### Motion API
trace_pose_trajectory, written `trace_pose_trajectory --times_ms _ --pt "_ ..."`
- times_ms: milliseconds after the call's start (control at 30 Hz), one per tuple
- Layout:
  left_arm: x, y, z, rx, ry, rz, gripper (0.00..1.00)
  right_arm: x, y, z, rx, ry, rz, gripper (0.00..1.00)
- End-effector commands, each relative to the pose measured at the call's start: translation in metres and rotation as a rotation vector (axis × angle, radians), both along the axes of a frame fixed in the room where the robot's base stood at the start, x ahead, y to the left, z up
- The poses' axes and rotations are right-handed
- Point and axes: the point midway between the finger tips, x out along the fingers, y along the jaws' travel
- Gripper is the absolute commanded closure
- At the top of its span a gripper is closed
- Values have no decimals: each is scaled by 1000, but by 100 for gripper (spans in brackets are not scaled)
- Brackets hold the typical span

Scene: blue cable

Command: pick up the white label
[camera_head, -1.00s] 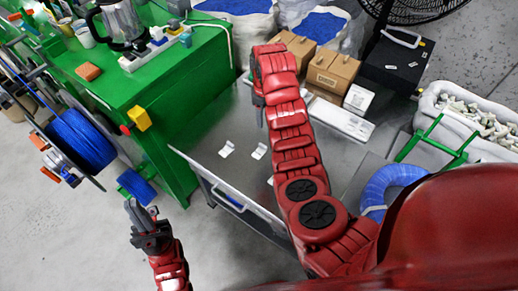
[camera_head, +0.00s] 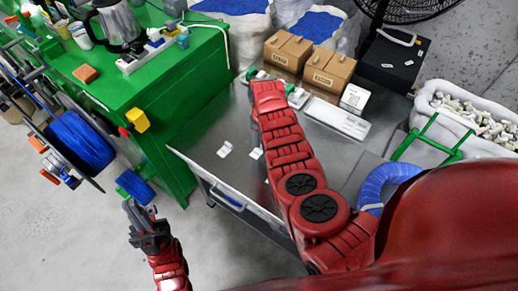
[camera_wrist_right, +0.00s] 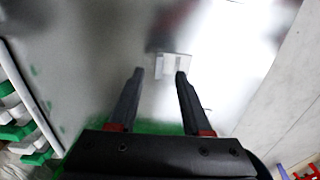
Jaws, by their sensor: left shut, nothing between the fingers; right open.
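Two small white labels lie on the grey metal table (camera_head: 205,140), a left one (camera_head: 225,149) and a right one (camera_head: 256,153) beside my right arm. In the right wrist view a white label (camera_wrist_right: 173,68) lies on the metal surface just beyond the fingertips, nearer the right finger. My right gripper (camera_wrist_right: 159,74) is open with nothing between its fingers. My left gripper (camera_head: 130,207) is shut and empty, over the floor left of the table.
A green workbench (camera_head: 165,85) stands left of the table. Cardboard boxes (camera_head: 326,72), a white box (camera_head: 354,99) and a long white tray (camera_head: 337,117) stand at the table's back. A white bin (camera_head: 470,125) of small parts and a blue cable coil (camera_head: 385,182) are at the right.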

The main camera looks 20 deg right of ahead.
Motion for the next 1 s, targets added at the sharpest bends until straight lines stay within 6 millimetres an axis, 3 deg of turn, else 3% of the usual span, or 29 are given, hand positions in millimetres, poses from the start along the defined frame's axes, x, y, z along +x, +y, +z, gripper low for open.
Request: trace_pose_trajectory --times_ms 233,333,667,933,1000 --pt "0 0 -3 0 0 0 100 -2 -1 -22 0 3 -1 51" --pt "0 0 -16 0 0 0 100 0 -2 -39 1 -1 -2 51" --pt "0 0 -17 0 0 0 100 0 -1 -43 -2 -4 1 51" --pt "0 0 -17 0 0 0 100 0 -1 -43 -2 -3 1 96" --pt "0 0 -17 0 0 0 100 0 -1 -43 -2 -3 1 100"
